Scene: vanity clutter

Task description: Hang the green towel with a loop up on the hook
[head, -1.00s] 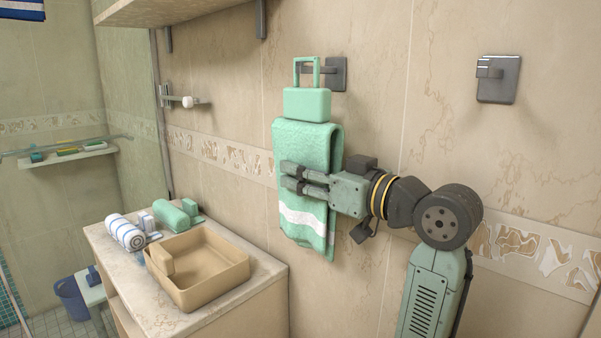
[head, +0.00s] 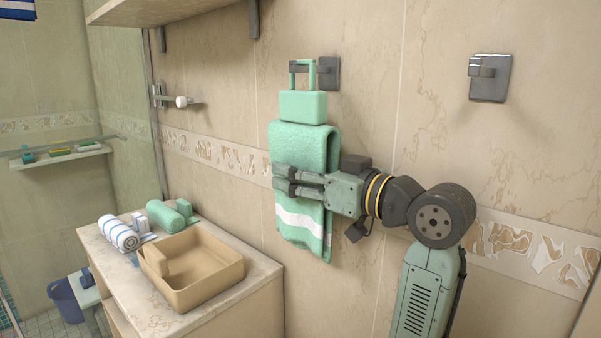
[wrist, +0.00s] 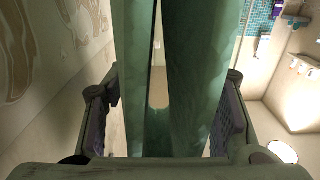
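The green towel (head: 303,145) hangs upright, folded, with a white stripe near its lower end. Its light green top block (head: 303,106) carries a rigid loop (head: 313,76). The loop is level with the left wall hook (head: 328,73), and the hook's peg crosses the loop's opening; I cannot tell whether it passes through or bears weight. My gripper (head: 289,180) reaches in from the right at the towel's upper half. The towel hides part of the far side.
A second wall hook (head: 489,78) at the right is empty. Below left, a counter (head: 115,265) bears a tan basin (head: 195,268), a striped rolled towel (head: 120,234) and a green roll (head: 165,216). A shelf (head: 150,8) juts out above.

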